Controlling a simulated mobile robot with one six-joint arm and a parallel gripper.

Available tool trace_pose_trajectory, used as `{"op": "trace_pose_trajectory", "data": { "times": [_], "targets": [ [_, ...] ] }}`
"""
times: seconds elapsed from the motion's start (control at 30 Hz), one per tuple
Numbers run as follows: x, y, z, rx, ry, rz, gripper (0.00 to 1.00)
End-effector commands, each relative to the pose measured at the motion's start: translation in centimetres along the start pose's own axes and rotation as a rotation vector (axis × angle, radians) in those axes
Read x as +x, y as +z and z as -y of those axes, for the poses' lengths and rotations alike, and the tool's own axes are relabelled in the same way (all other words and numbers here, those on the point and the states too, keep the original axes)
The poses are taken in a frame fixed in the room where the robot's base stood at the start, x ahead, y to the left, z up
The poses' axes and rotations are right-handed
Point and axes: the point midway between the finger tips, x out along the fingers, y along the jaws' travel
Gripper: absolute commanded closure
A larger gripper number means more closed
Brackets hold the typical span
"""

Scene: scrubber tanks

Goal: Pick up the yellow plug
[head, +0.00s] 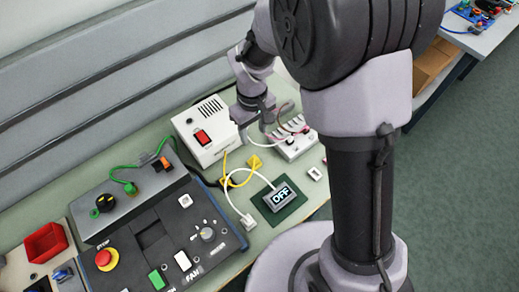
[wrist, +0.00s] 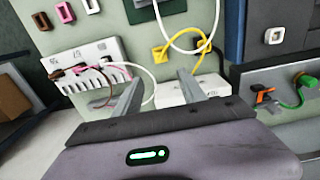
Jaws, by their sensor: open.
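The yellow plug (head: 254,162) lies on the green bench top, in front of the white box with the red switch. A yellow cable joins it. In the wrist view the yellow plug (wrist: 159,54) shows beyond my fingertips, roughly in line with the space between them. My gripper (wrist: 158,77) is open, with nothing between its fingers. In the head view my gripper (head: 252,118) hangs above the bench near the white box, apart from the plug, and its fingertips are hard to make out.
The white box (head: 203,133) and a white socket block (head: 295,139) with pink and brown cables flank the plug. A white cable (head: 233,172) loops close by. An "OFF" display (head: 281,196) sits on a dark green mat. A control panel (head: 150,235) stands at left.

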Motion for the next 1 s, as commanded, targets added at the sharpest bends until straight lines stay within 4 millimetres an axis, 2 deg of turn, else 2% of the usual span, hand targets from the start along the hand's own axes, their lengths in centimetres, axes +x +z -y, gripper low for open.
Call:
{"op": "trace_pose_trajectory", "data": {
  "times": [0.03,0.1,0.2,0.3,0.53,0.7,0.93,1.0],
  "targets": [
    [2.2,0.1,0.0,0.001,-0.001,0.006,0.52],
    [4.4,0.2,0.0,0.001,-0.002,0.006,0.52],
    [7.2,0.1,0.0,0.003,-0.002,0.006,0.52],
    [9.1,0.1,-0.1,0.003,-0.001,0.004,0.52],
    [11.4,0.1,-0.1,0.005,-0.001,0.003,0.52],
    [14.8,0.1,-0.1,0.003,0.0,0.003,0.52],
    [15.1,0.0,-0.1,0.005,0.0,0.001,0.52],
    [15.1,0.0,-0.1,0.005,0.0,0.001,0.66]
  ]
}}
